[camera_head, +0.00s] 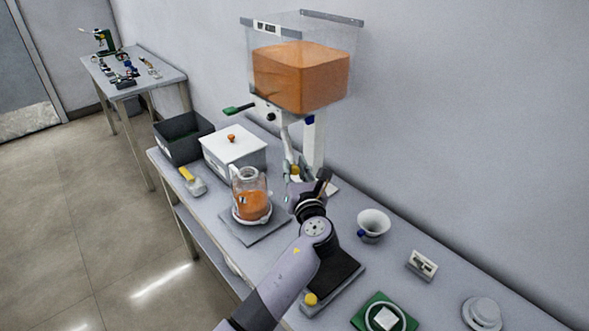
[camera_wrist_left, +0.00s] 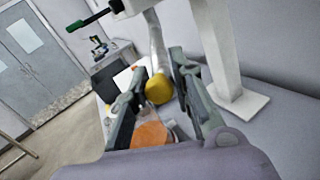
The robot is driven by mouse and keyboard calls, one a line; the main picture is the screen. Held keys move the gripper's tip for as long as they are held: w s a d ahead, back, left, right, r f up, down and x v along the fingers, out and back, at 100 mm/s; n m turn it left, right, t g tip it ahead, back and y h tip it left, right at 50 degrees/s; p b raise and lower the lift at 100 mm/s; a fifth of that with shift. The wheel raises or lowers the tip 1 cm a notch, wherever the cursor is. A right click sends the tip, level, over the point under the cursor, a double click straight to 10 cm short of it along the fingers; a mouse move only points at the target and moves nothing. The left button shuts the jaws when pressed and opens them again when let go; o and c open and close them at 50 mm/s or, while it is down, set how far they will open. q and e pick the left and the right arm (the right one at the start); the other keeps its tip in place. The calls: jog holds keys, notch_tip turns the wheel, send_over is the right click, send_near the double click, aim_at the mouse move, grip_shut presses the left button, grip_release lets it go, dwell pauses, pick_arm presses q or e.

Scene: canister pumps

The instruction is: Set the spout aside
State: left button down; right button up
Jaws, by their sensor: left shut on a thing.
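The spout (camera_head: 287,142) is a pale grey tube hanging below the clear hopper (camera_head: 301,75), which holds orange material. Its lower end has a yellow part (camera_head: 294,170). In the left wrist view the spout (camera_wrist_left: 156,45) comes down between my fingers, with the yellow end (camera_wrist_left: 159,88) between them. My left gripper (camera_head: 298,188) is shut on the spout near this yellow end; it also shows in the left wrist view (camera_wrist_left: 160,70). The exact contact is partly hidden. My right gripper is not in view.
A glass jug (camera_head: 251,203) with orange contents stands just left of my gripper. A white lidded box (camera_head: 234,152) and dark bin (camera_head: 180,128) stand behind it. A white funnel (camera_head: 373,223) is at right.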

pick_arm(q)
jog(key=c, duration=1.8)
grip_release()
jog(key=o, duration=0.4)
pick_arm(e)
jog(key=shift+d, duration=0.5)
pick_arm(q)
jog(key=shift+r, duration=0.15)
notch_tip(320, 180, up, 10)
jog(key=shift+f, duration=0.15)
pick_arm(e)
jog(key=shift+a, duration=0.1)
